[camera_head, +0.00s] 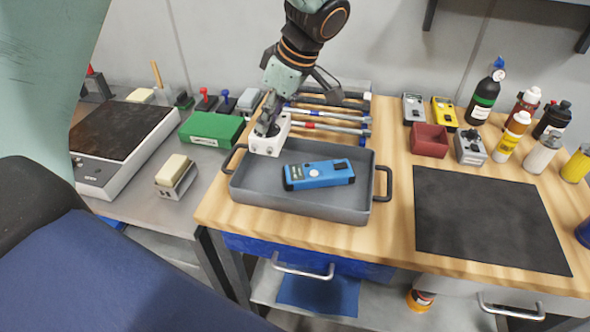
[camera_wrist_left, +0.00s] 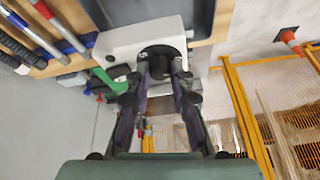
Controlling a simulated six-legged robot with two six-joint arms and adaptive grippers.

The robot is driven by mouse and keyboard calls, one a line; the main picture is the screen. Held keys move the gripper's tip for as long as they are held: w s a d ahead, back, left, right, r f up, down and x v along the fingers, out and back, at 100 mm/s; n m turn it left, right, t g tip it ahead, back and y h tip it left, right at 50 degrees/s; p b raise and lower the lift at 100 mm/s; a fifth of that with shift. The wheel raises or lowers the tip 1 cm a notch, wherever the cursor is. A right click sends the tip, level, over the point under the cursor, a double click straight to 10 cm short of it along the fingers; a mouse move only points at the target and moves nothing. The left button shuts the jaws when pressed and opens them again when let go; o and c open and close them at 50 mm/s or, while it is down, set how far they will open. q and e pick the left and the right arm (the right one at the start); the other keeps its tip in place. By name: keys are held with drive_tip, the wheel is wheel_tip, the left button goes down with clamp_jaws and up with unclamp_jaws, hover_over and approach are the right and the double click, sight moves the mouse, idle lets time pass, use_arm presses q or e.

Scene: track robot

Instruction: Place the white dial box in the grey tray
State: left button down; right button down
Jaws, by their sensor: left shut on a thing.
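The white dial box (camera_head: 268,146) is at the back left corner of the grey tray (camera_head: 262,199), overlapping its rim in the head view. I cannot tell whether it touches the tray. My left gripper (camera_head: 268,127) is shut on it from above. In the left wrist view, the fingers (camera_wrist_left: 160,70) close on the dark round dial of the white box (camera_wrist_left: 117,43), and part of the tray (camera_wrist_left: 140,10) shows beyond it. A blue device (camera_head: 318,174) lies inside the tray. My right gripper is not in view.
Rods with red and blue ends (camera_head: 325,127) lie behind the tray. A green box (camera_head: 211,130) stands to the left. A red bin (camera_head: 430,140), a grey box (camera_head: 470,147) and several bottles stand to the right, behind a dark mat (camera_head: 485,220).

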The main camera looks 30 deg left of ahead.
sight(263, 137)
use_arm(q)
drive_tip(key=x, duration=0.6)
drive_tip(key=shift+d, duration=0.2)
drive_tip(key=shift+d+f+b, duration=0.25)
drive_tip(key=shift+b, duration=0.05)
drive_tip(key=f, duration=0.3)
drive_tip(key=shift+d, duration=0.35)
drive_tip(key=shift+a+f, duration=0.2)
drive_tip(key=shift+a, duration=0.25)
drive_tip(key=c, duration=1.6)
unclamp_jaws()
drive_tip(key=shift+c, duration=0.2)
drive_tip(key=o, duration=0.5)
drive_tip(key=shift+d+r, duration=0.15)
drive_tip(key=shift+d, duration=0.3)
drive_tip(key=shift+c, duration=0.2)
drive_tip(key=shift+a, duration=0.4)
drive_tip(key=p+v, duration=0.1)
drive_tip(key=v, duration=1)
drive_tip(key=shift+d+r, duration=0.4)
drive_tip(key=shift+r, duration=0.05)
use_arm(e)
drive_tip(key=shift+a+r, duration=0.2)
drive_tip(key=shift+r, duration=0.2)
use_arm(q)
drive_tip(key=shift+a, duration=0.15)
